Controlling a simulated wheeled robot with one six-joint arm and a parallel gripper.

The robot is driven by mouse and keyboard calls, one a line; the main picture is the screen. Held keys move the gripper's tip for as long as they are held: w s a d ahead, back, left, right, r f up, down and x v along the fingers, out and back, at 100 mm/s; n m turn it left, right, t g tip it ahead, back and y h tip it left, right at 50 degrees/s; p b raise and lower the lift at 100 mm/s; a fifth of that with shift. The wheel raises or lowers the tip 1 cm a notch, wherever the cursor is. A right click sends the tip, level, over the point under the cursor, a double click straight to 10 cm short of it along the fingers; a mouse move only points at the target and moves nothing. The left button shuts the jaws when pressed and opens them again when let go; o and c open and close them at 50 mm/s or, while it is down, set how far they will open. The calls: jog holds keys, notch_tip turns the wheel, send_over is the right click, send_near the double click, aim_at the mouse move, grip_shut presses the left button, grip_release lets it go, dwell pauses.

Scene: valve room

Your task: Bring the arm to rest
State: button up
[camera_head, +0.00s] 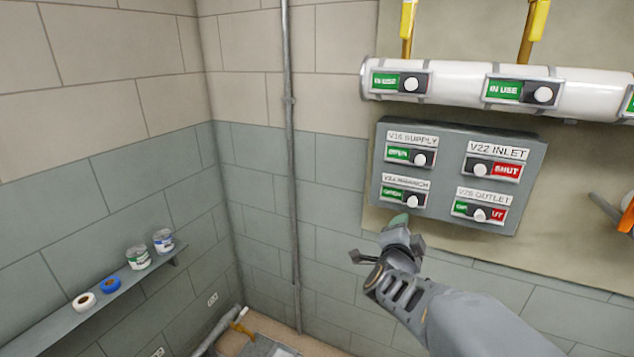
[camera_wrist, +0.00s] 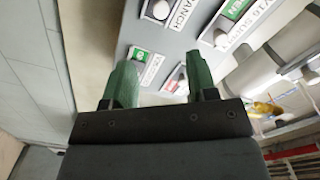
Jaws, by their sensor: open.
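My arm reaches in from the lower right in the head view. My gripper (camera_head: 398,222) is at the lower left edge of the grey valve panel (camera_head: 450,150), just below the branch slider (camera_head: 405,197). In the wrist view, the two green fingers of my gripper (camera_wrist: 162,82) stand apart with nothing between them. The panel (camera_wrist: 175,45) lies beyond them; whether they touch it I cannot tell. The supply slider (camera_head: 410,157) and the branch slider show green, the inlet slider (camera_head: 494,168) shows red, and the outlet slider's (camera_head: 480,211) knob sits between green and red.
A white pipe (camera_head: 450,85) with "IN USE" sliders runs above the panel. An orange-handled part (camera_head: 626,215) sticks out at the right. A shelf (camera_head: 60,325) with tape rolls and cans is at the lower left. A thin vertical pipe (camera_head: 290,150) runs down the wall.

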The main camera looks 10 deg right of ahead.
jog(key=s+a+f+n+g+y, duration=0.2)
jog(key=a+f+n+g+y, duration=0.2)
jog(key=a+f+n+y, duration=0.65)
jog(key=s+a+r+n+g+p, duration=0.2)
jog(key=s+a+n+g, duration=0.1)
jog(key=s, duration=0.3)
jog(key=s+a+r+n+g+p, duration=0.1)
jog(key=s+a+r+n+g, duration=0.1)
jog(key=s+n, duration=0.3)
jog(key=shift+s+a+n+g+y+p, duration=0.35)
jog(key=shift+s+a+g+y, duration=0.1)
jog(key=shift+s+a+g, duration=0.3)
jog(key=shift+d+r, duration=0.1)
jog(key=shift+c, duration=0.3)
